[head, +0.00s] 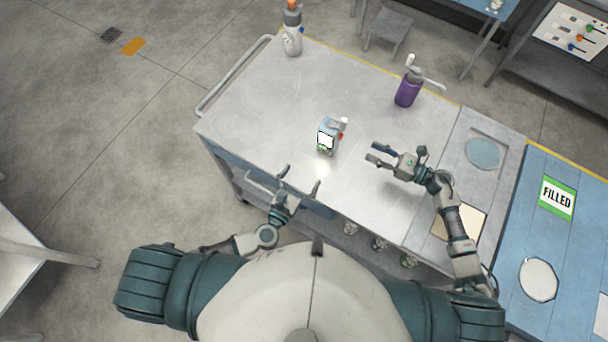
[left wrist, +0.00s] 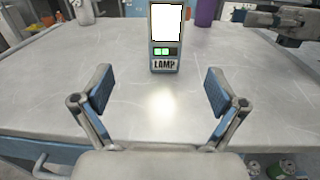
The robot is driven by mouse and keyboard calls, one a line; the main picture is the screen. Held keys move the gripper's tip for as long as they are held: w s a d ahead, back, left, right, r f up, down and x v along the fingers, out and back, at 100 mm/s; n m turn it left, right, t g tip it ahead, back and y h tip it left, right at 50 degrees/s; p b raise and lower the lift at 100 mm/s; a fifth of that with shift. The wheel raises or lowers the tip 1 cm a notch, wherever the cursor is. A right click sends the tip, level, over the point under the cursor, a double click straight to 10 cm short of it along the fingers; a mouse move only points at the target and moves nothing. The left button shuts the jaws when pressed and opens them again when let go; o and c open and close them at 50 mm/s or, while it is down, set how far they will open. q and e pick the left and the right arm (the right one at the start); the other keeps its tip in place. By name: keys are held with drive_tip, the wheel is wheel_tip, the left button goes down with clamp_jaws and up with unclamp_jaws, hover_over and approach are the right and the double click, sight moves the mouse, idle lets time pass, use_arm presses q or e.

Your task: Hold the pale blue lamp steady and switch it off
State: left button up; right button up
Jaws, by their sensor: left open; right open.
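The pale blue lamp (head: 327,137) stands upright on the grey metal table, with its white panel bright and a pool of light in front of it. In the left wrist view the lamp (left wrist: 165,55) shows a LAMP label and green lit marks above it.
A purple bottle (head: 407,92) stands at the table's back right, and a white bottle with an orange top (head: 292,32) at the back left corner. A blue surface with a FILLED sign (head: 557,197) is at right. The tabletop around the lamp is clear.

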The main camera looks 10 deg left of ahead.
sight(325, 142)
use_arm(q)
drive_tip(key=shift+s+d, duration=0.2)
drive_tip(key=shift+d, duration=0.25)
drive_tip(key=x, duration=1.6)
drive_tip(key=shift+w+d+f, duration=0.1)
drive_tip(key=shift+d+f, duration=0.05)
drive_tip(key=shift+f, duration=0.1)
drive_tip(key=shift+w+d, duration=0.25)
drive_tip(key=shift+w, duration=0.1)
use_arm(e)
drive_tip(key=shift+d, duration=0.2)
use_arm(q)
drive_tip(key=shift+a, duration=0.25)
use_arm(e)
drive_tip(key=shift+a, duration=0.2)
use_arm(q)
drive_tip(key=c, duration=1.6)
drive_tip(key=shift+d, duration=0.15)
use_arm(e)
drive_tip(key=shift+d, duration=0.1)
clamp_jaws()
